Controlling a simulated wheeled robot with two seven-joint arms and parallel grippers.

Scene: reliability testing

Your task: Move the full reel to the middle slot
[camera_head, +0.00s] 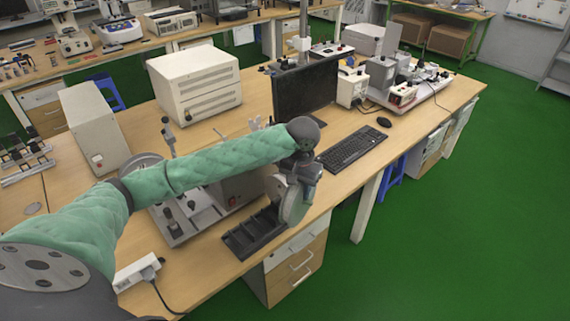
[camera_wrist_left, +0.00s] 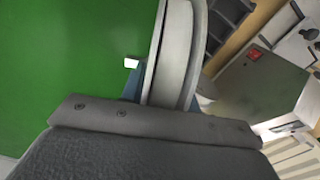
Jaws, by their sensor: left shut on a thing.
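A pale grey reel (camera_head: 292,203) is gripped by my left gripper (camera_head: 306,178), upright above the front edge of the table. In the left wrist view the reel (camera_wrist_left: 173,52) stands on edge between the fingers, and the gripper body hides its lower part. A black slotted rack (camera_head: 254,236) lies on the table just left of and below the reel. Part of the rack (camera_wrist_left: 229,18) also shows in the left wrist view. The reel hides the rack's right end, and I cannot tell the slots' contents. My right gripper is out of view.
A grey machine (camera_head: 187,216) stands behind the rack, partly hidden by my left arm. A monitor (camera_head: 305,88), keyboard (camera_head: 352,148) and mouse (camera_head: 384,122) are farther back. A white power strip (camera_head: 137,272) lies at the front left. Green floor is open to the right.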

